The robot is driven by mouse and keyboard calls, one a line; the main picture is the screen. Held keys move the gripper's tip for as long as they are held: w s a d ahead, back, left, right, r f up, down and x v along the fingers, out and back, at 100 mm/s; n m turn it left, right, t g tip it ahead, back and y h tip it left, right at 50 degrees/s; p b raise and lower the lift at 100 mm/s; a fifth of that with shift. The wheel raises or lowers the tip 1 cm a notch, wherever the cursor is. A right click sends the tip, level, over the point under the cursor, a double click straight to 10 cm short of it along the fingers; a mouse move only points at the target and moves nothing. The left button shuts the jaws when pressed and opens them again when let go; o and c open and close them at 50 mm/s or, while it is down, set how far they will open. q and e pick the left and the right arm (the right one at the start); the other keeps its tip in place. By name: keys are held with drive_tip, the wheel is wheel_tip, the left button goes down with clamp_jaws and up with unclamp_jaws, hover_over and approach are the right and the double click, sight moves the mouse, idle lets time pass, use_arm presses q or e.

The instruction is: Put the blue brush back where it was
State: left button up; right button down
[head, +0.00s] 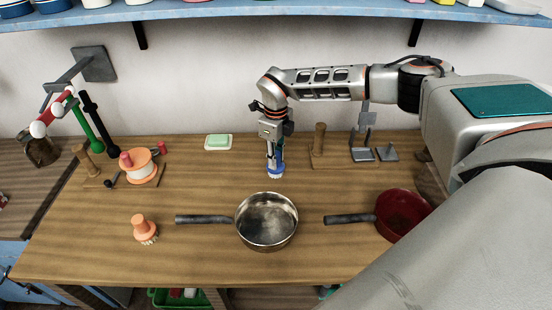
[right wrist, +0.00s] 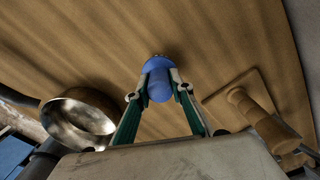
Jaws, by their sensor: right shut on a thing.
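The blue brush (head: 277,170) is upright with its pale bristles down, at the back middle of the wooden table (head: 200,262). My right gripper (head: 274,154) points down and is shut on the brush's top. In the right wrist view the blue brush (right wrist: 160,86) sits between both fingertips (right wrist: 160,80). I cannot tell whether its bristles touch the table. My left gripper is not in view.
A steel pan (head: 266,222) stands in front of the brush, and a red pan (head: 402,215) is at right. A wooden post (head: 318,143) stands close right of the gripper. A green soap (head: 218,142) lies left. An orange brush (head: 144,228) is at front left.

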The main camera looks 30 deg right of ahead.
drive_tip(key=shift+f, duration=0.15)
drive_tip(key=c, duration=1.8)
unclamp_jaws()
drive_tip(key=shift+o, duration=0.2)
wheel_tip(320, 180, up, 8)
drive_tip(key=shift+f+b, duration=0.1)
drive_tip(key=shift+b, duration=0.2)
